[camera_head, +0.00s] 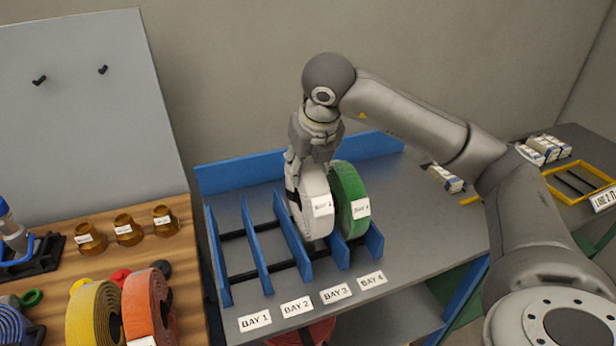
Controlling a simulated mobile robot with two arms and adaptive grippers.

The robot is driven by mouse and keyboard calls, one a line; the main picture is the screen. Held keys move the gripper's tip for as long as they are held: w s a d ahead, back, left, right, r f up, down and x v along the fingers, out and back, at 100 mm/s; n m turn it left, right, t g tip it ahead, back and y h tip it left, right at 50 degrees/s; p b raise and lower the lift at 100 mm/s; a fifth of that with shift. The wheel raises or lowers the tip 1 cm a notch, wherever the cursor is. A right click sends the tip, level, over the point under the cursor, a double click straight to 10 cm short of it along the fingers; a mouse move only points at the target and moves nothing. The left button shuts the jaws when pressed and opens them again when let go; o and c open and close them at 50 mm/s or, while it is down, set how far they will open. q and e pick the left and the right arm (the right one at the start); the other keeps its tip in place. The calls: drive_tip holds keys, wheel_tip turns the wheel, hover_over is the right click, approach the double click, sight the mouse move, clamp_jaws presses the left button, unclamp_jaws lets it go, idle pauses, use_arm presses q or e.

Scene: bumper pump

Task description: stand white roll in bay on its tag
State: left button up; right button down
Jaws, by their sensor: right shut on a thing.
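The white roll (317,217) is upright in the blue-walled rack (254,240), its lower edge between the dividers above the BAY 3 label (336,293). My right gripper (297,188) is shut on its upper rear part from above. The roll's tag (322,206) faces me, but its print is too small to read surely. Whether the roll touches the rack floor is hidden by the divider. A green roll (345,182) stands close on its right, in the bay above the BAY 4 label (372,280). My left gripper is not in view.
BAY 1 (255,320) and BAY 2 (297,306) are empty. On the wooden table at left are a yellow roll (93,313), an orange roll (150,305) and brass fittings (124,230). A yellow tray (580,183) and small boxes (545,147) lie at right.

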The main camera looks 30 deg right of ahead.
drive_tip(key=shift+p+x, duration=0.9)
drive_tip(key=shift+x, duration=0.6)
drive_tip(key=shift+s+d+f, duration=0.1)
drive_tip(key=shift+s+f, duration=0.05)
drive_tip(key=shift+f, duration=0.4)
drive_tip(key=shift+f, duration=0.2)
drive_tip(key=c, duration=0.9)
unclamp_jaws()
drive_tip(key=shift+s, duration=0.15)
